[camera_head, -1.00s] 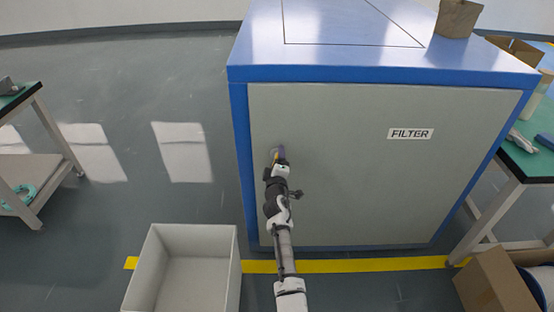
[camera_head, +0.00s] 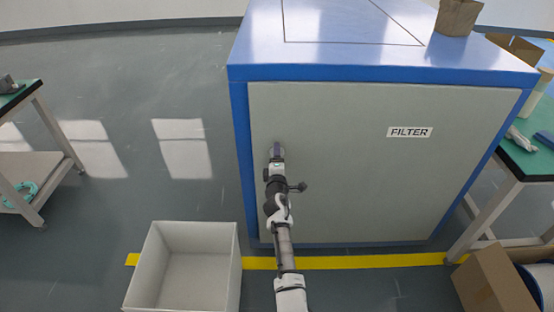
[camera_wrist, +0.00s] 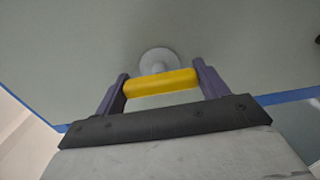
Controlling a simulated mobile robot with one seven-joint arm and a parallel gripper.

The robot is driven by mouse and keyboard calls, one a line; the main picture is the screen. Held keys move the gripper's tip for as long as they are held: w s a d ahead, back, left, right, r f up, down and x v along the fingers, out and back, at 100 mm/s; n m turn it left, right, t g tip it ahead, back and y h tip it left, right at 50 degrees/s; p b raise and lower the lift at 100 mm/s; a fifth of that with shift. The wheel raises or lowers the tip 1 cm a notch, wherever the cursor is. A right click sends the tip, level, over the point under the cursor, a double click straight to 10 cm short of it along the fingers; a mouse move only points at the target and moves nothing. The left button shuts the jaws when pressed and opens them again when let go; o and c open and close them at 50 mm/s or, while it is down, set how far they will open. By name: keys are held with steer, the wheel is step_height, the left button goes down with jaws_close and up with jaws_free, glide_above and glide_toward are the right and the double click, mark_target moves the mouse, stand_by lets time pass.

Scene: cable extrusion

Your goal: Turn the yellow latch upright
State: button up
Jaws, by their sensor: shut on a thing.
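The yellow latch (camera_wrist: 162,83) lies across the wrist view, slightly tilted, in front of its round grey base (camera_wrist: 157,59) on the grey door. My gripper (camera_wrist: 162,86) is shut on the latch, with one purple finger at each end of it. In the head view my gripper (camera_head: 277,151) is at the left part of the cabinet door (camera_head: 350,170) marked FILTER. There my fingers hide the latch, so I cannot tell from that view whether it is upright.
The blue cabinet top (camera_head: 350,25) carries a brown block (camera_head: 457,17). A grey open bin (camera_head: 188,268) stands on the floor at lower left. A green-topped bench (camera_head: 528,158) and a cardboard box (camera_head: 495,283) are at right. The floor left of the cabinet is open.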

steer(key=o, duration=1)
steer(key=shift+s+p, duration=3.65)
steer(key=shift+s, duration=3.2)
